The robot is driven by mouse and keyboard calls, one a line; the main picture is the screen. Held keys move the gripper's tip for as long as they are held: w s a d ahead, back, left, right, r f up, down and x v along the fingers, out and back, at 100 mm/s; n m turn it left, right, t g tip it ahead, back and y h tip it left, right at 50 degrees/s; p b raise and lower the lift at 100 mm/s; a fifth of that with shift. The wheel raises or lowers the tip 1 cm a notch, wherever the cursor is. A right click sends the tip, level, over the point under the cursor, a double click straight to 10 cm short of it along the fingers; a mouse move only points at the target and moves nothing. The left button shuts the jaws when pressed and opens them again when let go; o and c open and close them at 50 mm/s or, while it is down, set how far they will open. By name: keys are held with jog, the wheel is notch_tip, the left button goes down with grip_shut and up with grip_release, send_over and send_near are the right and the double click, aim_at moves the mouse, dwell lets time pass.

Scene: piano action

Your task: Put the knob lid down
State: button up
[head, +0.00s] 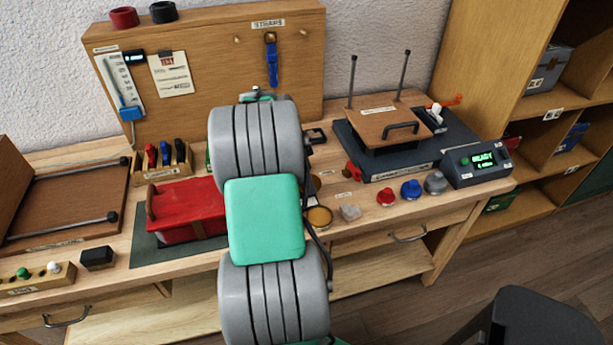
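I cannot tell for sure which thing is the knob lid. Small round knob-like pieces stand in a row at the right front of the bench: a red one (386,197), a blue one (411,190) and a grey one (435,183). A round brown dish-like piece (319,217) is left of them, partly behind my arm. My own arm, with thick grey and green links, rises through the middle of the picture. It hides my gripper and whatever the gripper may hold.
A red box (187,208) sits on a dark mat (149,248) left of my arm. A press-like device with a wooden plate (397,119) and a display box (478,164) stand at the right. A pegboard (205,75) backs the bench. A dark chair (540,318) is at the lower right.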

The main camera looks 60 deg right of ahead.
jog(key=shift+f, duration=0.6)
jog(key=o, duration=1.3)
jog(key=shift+r, duration=0.1)
